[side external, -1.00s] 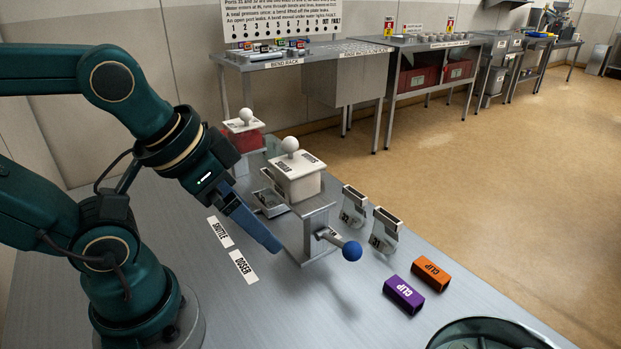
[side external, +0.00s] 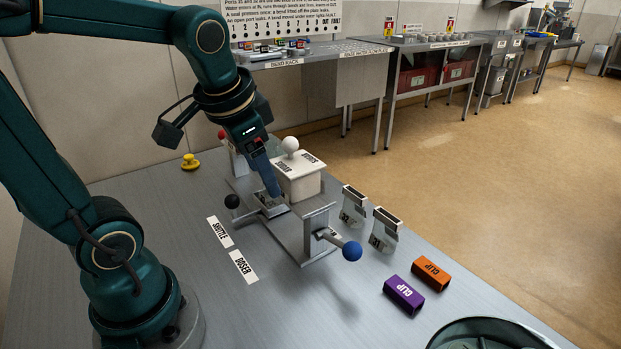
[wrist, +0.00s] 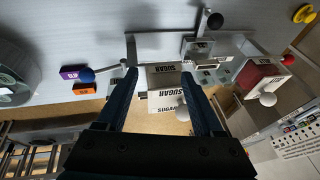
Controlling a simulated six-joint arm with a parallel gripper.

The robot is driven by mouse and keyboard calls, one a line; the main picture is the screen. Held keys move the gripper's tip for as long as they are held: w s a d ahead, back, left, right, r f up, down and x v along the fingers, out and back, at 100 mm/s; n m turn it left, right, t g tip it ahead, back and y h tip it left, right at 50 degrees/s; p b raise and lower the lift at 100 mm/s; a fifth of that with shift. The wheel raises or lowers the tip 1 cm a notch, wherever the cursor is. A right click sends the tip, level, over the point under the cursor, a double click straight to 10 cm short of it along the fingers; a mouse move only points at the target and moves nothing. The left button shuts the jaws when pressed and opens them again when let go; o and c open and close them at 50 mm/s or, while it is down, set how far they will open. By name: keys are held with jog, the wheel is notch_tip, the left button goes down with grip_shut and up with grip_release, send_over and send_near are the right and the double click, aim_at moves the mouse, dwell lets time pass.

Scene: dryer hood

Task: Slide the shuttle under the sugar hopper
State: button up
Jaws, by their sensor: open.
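The sugar hopper (side external: 298,182) is a white box with a white ball knob on top. It stands on the metal base, and its SUGAR label (wrist: 165,68) shows in the wrist view. The shuttle (side external: 268,207) is a small grey metal piece with a black ball knob (side external: 232,201), beside the hopper on its left. It also shows in the wrist view (wrist: 198,47), to the right of the hopper. My gripper (side external: 276,192) hangs above the shuttle, close to the hopper's left side. In the wrist view its fingers (wrist: 160,88) are spread apart and empty.
A blue-knobbed lever (side external: 351,251) stands at the base's near end. Two clear-sided holders (side external: 384,232), a purple clip (side external: 404,295) and an orange clip (side external: 431,275) lie to the right.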

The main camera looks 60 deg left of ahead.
aim_at(233, 196)
jog(key=a+f+n+g, duration=0.1)
jog(key=a+f, duration=0.1)
jog(key=a, duration=0.2)
jog(key=a+f+n+g, duration=0.1)
jog(key=a+f, duration=0.1)
jog(key=a, duration=0.2)
jog(key=a+f+g, duration=0.2)
jog(key=a, duration=0.2)
jog(key=shift+f+n, duration=0.4)
jog(key=shift+s+a+f, duration=0.2)
jog(key=shift+s+f, duration=0.05)
jog(key=shift+f, duration=0.3)
jog(key=shift+a+f, duration=0.2)
jog(key=shift+f, duration=0.85)
jog(key=shift+a+f, duration=0.2)
jog(key=shift+f, duration=0.85)
grip_shut()
